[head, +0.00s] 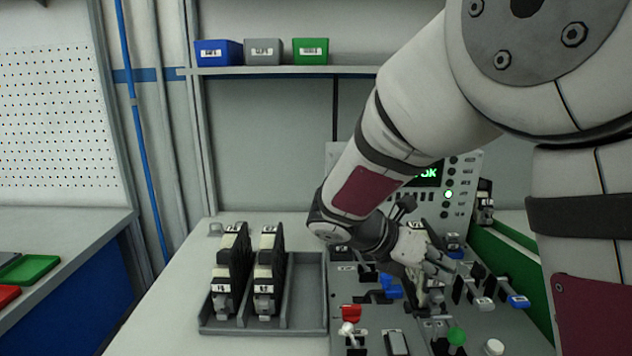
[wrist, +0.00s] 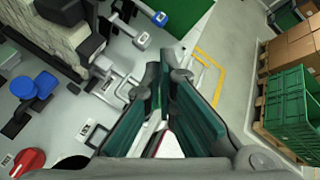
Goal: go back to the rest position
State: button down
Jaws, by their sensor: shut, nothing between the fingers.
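My arm reaches in from the right of the head view, and my gripper (head: 422,292) points down over the control panel (head: 375,320). In the wrist view my gripper (wrist: 165,62) shows its teal-padded fingers shut and empty, with the panel to the left below them. Switches and levers stand close around the gripper in the head view. Whether a fingertip touches any of them cannot be told. My forearm hides part of the test unit with the green lit display (head: 428,174) behind it.
A grey tray (head: 306,314) with black and white modules (head: 231,270) stands left of the panel. A shelf (head: 290,71) holds small bins.

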jog(key=s+d+r+m+g+y+p, duration=0.1)
jog(key=s+r+m+y, duration=0.2)
jog(key=s+m, duration=0.4)
jog(key=s+d+r+m+y+p, duration=0.1)
jog(key=s+r+m+y, duration=0.2)
jog(key=s+m, duration=0.4)
jog(key=s+a+r+m+t+y+p, duration=0.1)
jog(key=s+a+m+y, duration=0.1)
jog(key=s+m, duration=0.4)
jog(key=s+a+r+m+t+y+p, duration=0.1)
jog(key=s+a+r+m+t+y, duration=0.1)
jog(key=s+m, duration=0.4)
jog(key=shift+s+a+y, duration=0.4)
jog(key=shift+s+y, duration=0.05)
jog(key=shift+y, duration=0.15)
